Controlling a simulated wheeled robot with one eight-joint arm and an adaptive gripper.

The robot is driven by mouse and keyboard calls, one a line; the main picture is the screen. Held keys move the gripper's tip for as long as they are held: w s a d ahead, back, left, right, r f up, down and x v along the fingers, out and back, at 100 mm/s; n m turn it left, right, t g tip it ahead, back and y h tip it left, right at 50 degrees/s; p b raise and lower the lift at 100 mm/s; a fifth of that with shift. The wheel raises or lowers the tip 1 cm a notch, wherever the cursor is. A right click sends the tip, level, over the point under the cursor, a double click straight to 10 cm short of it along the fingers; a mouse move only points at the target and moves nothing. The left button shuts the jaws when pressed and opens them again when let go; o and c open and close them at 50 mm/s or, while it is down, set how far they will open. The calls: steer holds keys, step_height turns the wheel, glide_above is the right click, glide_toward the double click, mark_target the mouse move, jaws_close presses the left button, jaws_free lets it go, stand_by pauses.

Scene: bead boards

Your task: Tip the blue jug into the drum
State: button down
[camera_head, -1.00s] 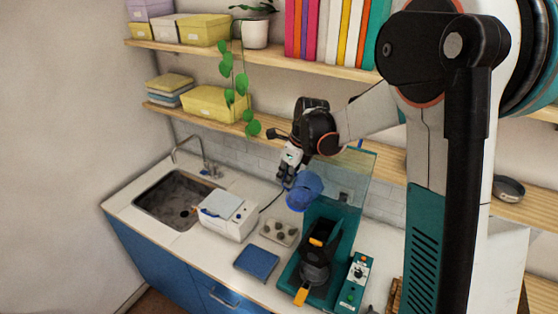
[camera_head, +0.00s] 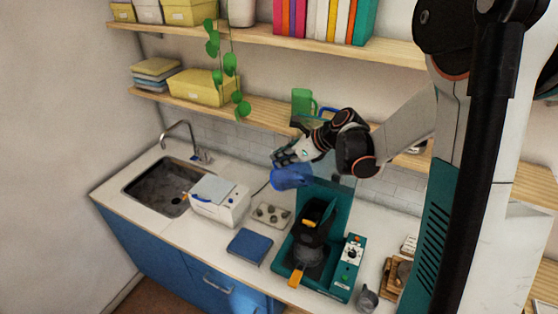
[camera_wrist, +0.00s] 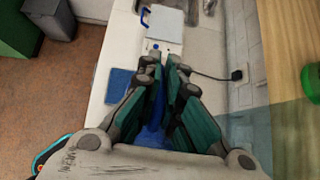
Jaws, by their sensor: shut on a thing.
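My gripper (camera_head: 285,160) is shut on the blue jug (camera_head: 291,178) and holds it in the air, tilted, behind and above the teal machine. In the wrist view the jug (camera_wrist: 156,122) shows as blue between and below the fingers of my gripper (camera_wrist: 166,62); most of it is hidden. The dark drum (camera_head: 308,253) sits in the teal machine (camera_head: 338,212) on the counter, with an orange-tipped part on top and an orange handle in front. The jug is up and to the left of the drum, apart from it. I cannot see into the jug.
A clear panel stands at the back of the machine, close to the jug. A white box device (camera_head: 220,200), a tray with several round things (camera_head: 271,215) and a blue pad (camera_head: 250,245) lie left.

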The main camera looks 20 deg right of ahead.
steer(key=shift+s+d+t+y+b, duration=0.25)
steer(key=shift+s+t+y+b, duration=0.1)
steer(key=shift+t+y+b, duration=0.25)
steer(key=shift+s+d+b, duration=0.1)
steer(key=shift+b, duration=0.2)
steer(key=shift+s+d+t+y+b, duration=0.2)
steer(key=shift+t+y+b, duration=0.15)
steer(key=shift+b, duration=0.25)
steer(key=shift+s+r, duration=0.1)
steer(key=shift+r, duration=0.05)
steer(key=shift+s+d+f+t+y+b, duration=0.25)
steer(key=shift+s+d+t+y+b, duration=0.4)
steer(key=shift+b, duration=1.4)
steer(key=shift+s+d+f+t+y+b, duration=0.25)
steer(key=shift+s+d+t+y+b, duration=0.3)
steer(key=shift+b, duration=1.45)
stand_by(2.3)
